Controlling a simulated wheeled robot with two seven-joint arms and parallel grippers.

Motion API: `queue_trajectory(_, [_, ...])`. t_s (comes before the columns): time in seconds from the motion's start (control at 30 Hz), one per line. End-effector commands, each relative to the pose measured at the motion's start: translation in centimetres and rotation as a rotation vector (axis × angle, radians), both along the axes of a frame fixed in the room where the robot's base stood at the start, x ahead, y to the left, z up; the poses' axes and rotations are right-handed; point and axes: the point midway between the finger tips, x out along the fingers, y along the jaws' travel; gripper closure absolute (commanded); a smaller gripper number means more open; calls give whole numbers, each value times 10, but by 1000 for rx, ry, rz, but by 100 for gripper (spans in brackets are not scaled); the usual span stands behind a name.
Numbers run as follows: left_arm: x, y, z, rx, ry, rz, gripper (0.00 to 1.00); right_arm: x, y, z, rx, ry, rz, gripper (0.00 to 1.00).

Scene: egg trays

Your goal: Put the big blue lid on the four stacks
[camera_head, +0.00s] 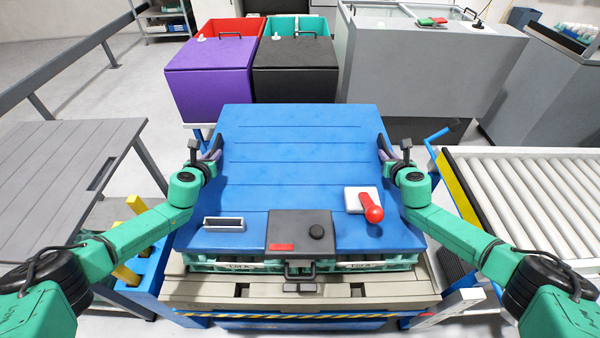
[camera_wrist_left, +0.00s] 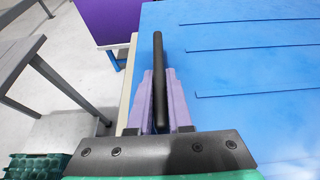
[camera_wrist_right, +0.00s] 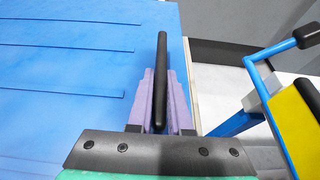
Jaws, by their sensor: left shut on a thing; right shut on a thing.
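The big blue lid (camera_head: 300,150) lies flat and roughly level in the middle of the head view, above the green egg-tray stacks (camera_head: 240,264). Only the near edges of the trays show under its front edge; whether the lid rests on them I cannot tell. My left gripper (camera_head: 215,150) is shut on a dark handle (camera_wrist_left: 158,80) at the lid's left edge. My right gripper (camera_head: 384,150) is shut on the matching dark handle (camera_wrist_right: 161,80) at the right edge. The far stacks are hidden under the lid.
The trays stand on a beige pallet (camera_head: 190,290). A slatted grey table (camera_head: 60,180) is at left, a roller conveyor (camera_head: 530,190) at right. Purple (camera_head: 210,75) and black (camera_head: 294,75) bins stand behind. A red-knobbed lever (camera_head: 372,212) appears over the lid's front right.

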Motion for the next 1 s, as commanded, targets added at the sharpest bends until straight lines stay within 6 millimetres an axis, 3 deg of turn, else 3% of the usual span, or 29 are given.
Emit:
queue_trajectory(0.1, [1, 0, -9, -1, -5, 0, 100, 1, 0, -9, 1, -6, 0, 100])
queue_trajectory(0.13, [0, 0, -10, 0, 0, 0, 75, 0, 0, -9, 0, 0, 0, 75])
queue_trajectory(0.2, [0, 0, -8, 0, 0, 0, 53, 0, 0, -8, 0, 0, 0, 53])
queue_trajectory(0.63, [-7, 1, -5, 1, -1, 0, 53, 0, 0, -8, 0, 0, 0, 53])
queue_trajectory(0.77, [-23, 1, 2, 1, 1, -1, 53, 0, 0, -8, 0, 0, 0, 53])
queue_trajectory(1.0, [-69, 1, 20, 1, 2, -1, 53, 0, 0, -8, 0, 0, 0, 53])
